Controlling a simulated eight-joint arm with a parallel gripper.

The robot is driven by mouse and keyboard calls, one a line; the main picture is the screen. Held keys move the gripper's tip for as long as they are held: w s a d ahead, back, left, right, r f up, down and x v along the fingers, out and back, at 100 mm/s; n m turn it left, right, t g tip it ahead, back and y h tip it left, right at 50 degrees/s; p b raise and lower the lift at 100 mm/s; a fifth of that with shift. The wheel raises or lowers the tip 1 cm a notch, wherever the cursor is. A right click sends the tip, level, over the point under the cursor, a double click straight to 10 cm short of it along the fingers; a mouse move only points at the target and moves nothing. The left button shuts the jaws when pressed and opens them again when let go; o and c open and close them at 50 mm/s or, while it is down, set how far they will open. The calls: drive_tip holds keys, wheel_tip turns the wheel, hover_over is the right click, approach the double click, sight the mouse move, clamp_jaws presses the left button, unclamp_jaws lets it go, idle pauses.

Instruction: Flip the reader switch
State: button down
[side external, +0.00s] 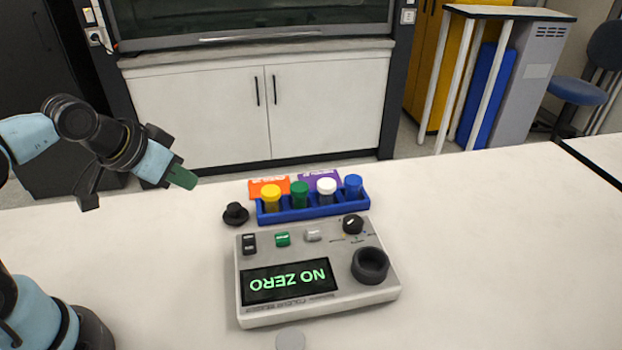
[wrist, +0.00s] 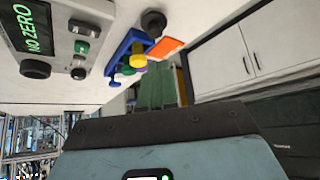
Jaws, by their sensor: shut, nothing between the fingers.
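The reader (side external: 318,318) is a light grey box on the bench, its lit green display (side external: 290,282) reading NO ZERO, upside down in the side view. Along its far edge sit a black rocker switch (side external: 249,243), a green button (side external: 283,239) and a grey button (side external: 313,235). The reader also shows at upper left in the wrist view (wrist: 62,42). My gripper (side external: 182,177) is shut and empty, its green fingers together, raised in the air left of and beyond the reader, apart from it. The fingers also show in the wrist view (wrist: 157,92).
A blue rack (side external: 315,211) behind the reader holds yellow, green, white and blue capped vials. A small black round piece (side external: 236,214) stands left of it. The reader's top has a black knob (side external: 353,224) and black round well (side external: 370,265).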

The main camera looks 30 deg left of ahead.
drive_tip(key=d+r+m+g+h, duration=0.2)
drive_tip(key=d+r+m+g, duration=0.3)
drive_tip(key=m, duration=0.4)
drive_tip(key=d+r, duration=0.1)
drive_tip(key=d, duration=0.1)
drive_tip(key=shift+w+d, duration=0.3)
drive_tip(key=shift+d, duration=0.05)
hover_over(250, 236)
drive_tip(key=f, duration=1.1)
drive_tip(key=shift+s+a+f, duration=0.25)
drive_tip(key=shift+s+a, duration=0.05)
drive_tip(key=shift+s, duration=0.05)
drive_tip(key=shift+f, duration=1)
